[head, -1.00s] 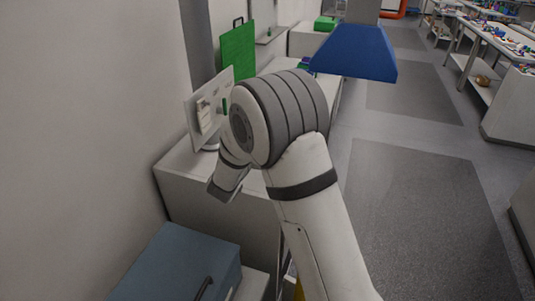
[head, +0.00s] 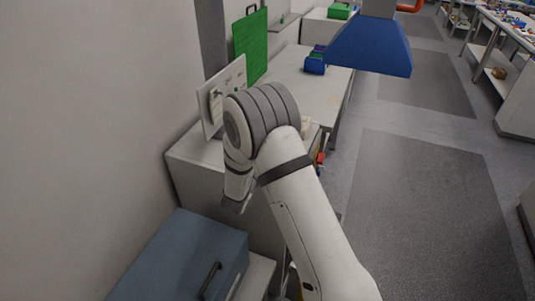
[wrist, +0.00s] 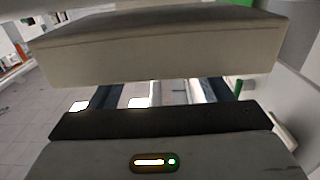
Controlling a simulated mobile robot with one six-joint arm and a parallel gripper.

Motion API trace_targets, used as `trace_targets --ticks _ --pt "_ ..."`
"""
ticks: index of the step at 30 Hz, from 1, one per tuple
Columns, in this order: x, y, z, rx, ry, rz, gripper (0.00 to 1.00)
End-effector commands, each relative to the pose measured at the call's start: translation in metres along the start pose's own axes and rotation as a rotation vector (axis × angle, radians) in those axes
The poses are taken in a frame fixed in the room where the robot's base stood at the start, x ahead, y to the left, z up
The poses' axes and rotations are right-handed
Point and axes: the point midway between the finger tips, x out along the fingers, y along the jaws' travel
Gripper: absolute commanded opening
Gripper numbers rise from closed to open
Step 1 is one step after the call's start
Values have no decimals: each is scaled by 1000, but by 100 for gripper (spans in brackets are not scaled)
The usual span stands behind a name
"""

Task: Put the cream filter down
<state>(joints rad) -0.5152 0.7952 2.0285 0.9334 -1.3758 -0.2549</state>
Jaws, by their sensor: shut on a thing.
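The cream filter (wrist: 160,48) is a wide, pale block across the top of the wrist view. My gripper (wrist: 158,93) is shut on it, with its dark fingers running up behind the block's lower edge. The fingertips and the far side of the filter are hidden. In the head view my gripper (head: 238,198) points downward beside the front of the white bench, and the filter cannot be made out clearly there.
A pale upright panel (head: 222,95) and a green board (head: 250,45) stand at the left. A blue-grey case (head: 185,260) is in front. A blue hood (head: 370,48) hangs at right.

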Motion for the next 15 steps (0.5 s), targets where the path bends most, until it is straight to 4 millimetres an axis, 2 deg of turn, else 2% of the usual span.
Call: trace_targets --ticks 4,15 --pt "0 0 10 1 3 0 42" --pt "0 -1 15 3 3 -1 42"
